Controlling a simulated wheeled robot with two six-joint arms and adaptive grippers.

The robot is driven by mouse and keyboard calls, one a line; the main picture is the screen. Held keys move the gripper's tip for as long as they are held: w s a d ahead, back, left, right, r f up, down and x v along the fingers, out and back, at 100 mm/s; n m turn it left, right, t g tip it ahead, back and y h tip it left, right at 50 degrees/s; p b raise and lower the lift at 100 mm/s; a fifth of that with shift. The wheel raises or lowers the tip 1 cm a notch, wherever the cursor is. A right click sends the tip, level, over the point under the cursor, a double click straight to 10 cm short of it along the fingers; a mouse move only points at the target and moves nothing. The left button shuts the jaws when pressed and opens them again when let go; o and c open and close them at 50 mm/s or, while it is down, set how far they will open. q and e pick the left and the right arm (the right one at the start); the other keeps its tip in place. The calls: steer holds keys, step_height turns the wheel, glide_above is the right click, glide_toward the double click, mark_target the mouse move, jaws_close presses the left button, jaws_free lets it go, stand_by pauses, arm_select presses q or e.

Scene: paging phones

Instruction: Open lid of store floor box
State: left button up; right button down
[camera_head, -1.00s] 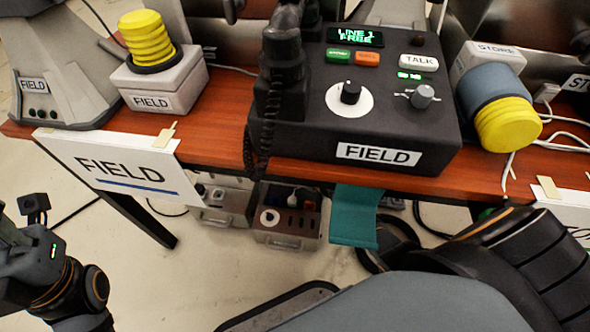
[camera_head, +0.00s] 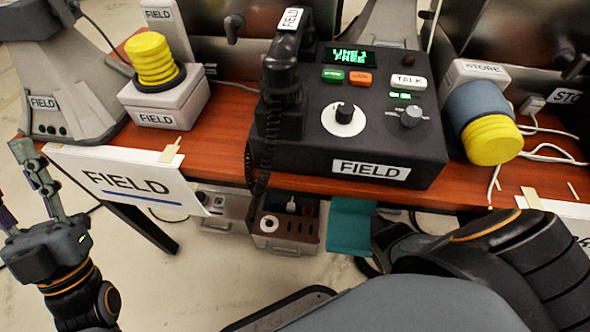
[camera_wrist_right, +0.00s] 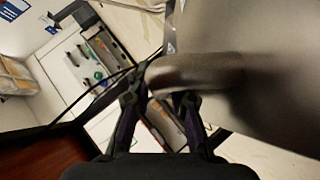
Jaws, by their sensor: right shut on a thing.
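In the right wrist view my right gripper (camera_wrist_right: 160,102) is shut on a dark rounded handle (camera_wrist_right: 195,72). The handle stands against a large smooth grey panel (camera_wrist_right: 275,75) that fills the right of that view; whether this is the store floor box's lid I cannot tell for certain. In the head view my right gripper and the store floor box are out of sight, with my right arm across the lower right. My left gripper (camera_head: 22,185) is at the left edge, open and empty, fingers pointing up, apart from the table.
A teal cloth (camera_head: 350,228) hangs at the front edge.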

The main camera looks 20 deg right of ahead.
steer(key=shift+d, duration=0.1)
steer(key=c, duration=1.5)
jaws_free()
steer(key=shift+s, duration=0.15)
steer(key=v, duration=1.1)
steer(key=shift+s+d+r, duration=0.15)
steer(key=shift+s+r, duration=0.1)
steer(key=shift+s, duration=0.05)
